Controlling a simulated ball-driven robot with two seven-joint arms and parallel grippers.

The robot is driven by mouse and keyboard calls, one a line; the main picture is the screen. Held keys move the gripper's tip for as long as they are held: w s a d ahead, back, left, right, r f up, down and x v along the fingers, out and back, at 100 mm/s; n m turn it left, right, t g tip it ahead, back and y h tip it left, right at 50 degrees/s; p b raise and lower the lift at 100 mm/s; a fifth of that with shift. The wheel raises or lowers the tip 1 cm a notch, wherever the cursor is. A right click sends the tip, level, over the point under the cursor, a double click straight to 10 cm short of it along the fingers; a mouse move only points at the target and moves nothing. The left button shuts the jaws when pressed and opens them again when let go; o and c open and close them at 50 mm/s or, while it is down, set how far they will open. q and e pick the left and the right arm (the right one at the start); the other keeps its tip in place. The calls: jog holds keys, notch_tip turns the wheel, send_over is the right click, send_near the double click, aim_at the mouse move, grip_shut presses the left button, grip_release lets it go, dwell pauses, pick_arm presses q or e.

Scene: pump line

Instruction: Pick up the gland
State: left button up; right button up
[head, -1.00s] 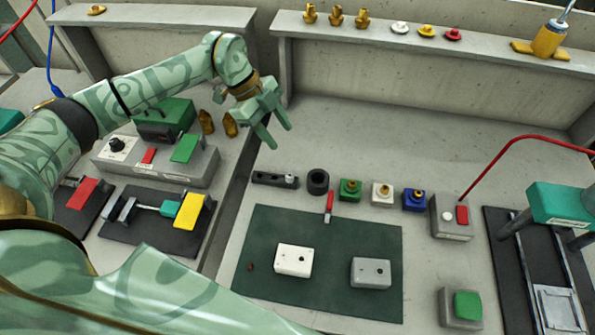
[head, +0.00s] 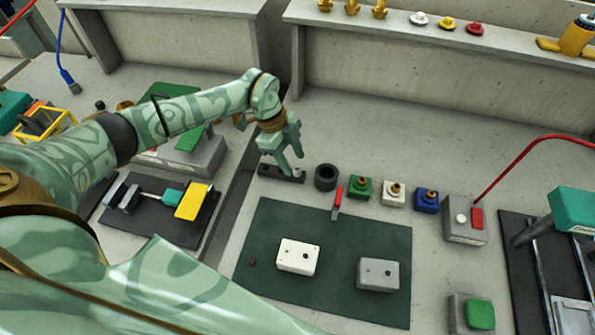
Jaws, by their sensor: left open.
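A small dark block (head: 268,170) lies at the back left of the bench, just behind the green mat. A small pale fitting (head: 298,172) sits at its right end; it may be the gland, but it is too small to tell for sure. My left gripper (head: 292,164) is open and points down over this block, its fingertips close to the fitting. The fingers partly cover the block. I cannot tell whether they touch the fitting. My right gripper is not in view.
A black ring (head: 325,178) stands just right of my left gripper.

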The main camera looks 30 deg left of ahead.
aim_at(297, 168)
pick_arm(q)
jog(key=x, duration=0.3)
grip_shut()
jog(key=shift+r, duration=0.1)
